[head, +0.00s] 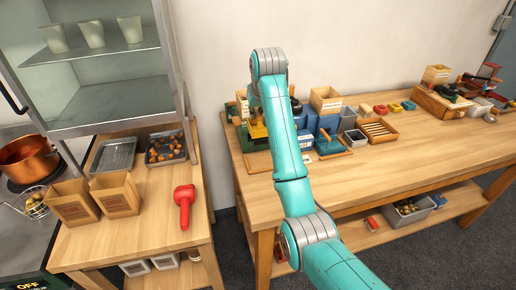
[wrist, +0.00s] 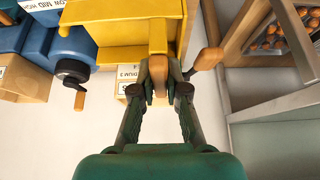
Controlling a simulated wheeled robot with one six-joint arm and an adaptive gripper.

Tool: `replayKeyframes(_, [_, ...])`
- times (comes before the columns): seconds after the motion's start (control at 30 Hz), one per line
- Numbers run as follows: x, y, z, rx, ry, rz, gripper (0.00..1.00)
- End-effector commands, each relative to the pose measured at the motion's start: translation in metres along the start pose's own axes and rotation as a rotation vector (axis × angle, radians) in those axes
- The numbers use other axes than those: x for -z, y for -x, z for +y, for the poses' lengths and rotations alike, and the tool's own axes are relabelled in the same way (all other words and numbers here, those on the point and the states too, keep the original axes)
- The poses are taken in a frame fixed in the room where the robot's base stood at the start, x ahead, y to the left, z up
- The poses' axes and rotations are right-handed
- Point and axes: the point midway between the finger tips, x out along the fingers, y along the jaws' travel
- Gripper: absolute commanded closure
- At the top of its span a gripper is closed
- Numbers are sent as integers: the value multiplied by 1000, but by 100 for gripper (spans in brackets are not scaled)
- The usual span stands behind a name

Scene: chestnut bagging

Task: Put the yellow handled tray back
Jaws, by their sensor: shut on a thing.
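The yellow handled tray (wrist: 122,30) fills the top middle of the wrist view, with a yellow upright piece at its right. My gripper (wrist: 160,80) is shut on its handle, an orange-brown piece between the fingertips. A yellow part also shows in the head view (head: 257,130), just left of my arm, among the blue machines on the right table. In the head view my gripper is hidden behind my arm. I cannot tell whether the tray is resting or lifted.
Blue machines (wrist: 28,50) with a dark crank knob (wrist: 72,72) stand close at left in the wrist view. A wooden-knobbed crank (wrist: 208,60) is just right of my fingers. A chestnut tray (head: 165,148), paper bags (head: 115,195) and a red scoop (head: 184,205) are on the left table.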

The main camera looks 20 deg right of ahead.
Motion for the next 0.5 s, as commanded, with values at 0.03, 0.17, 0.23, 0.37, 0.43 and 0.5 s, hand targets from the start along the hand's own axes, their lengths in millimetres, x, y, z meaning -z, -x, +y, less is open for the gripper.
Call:
replayKeyframes(0.03, [-7,-11,0,0,0,-2,100])
replayKeyframes(0.17, [-22,-38,0,0,0,-3,100])
replayKeyframes(0.23, [-29,-52,0,0,0,-2,100])
replayKeyframes(0.37, [-40,-73,0,0,0,-2,100])
replayKeyframes(0.43, [-44,-80,0,0,0,0,100])
replayKeyframes(0.5, [-46,-84,0,0,0,1,100])
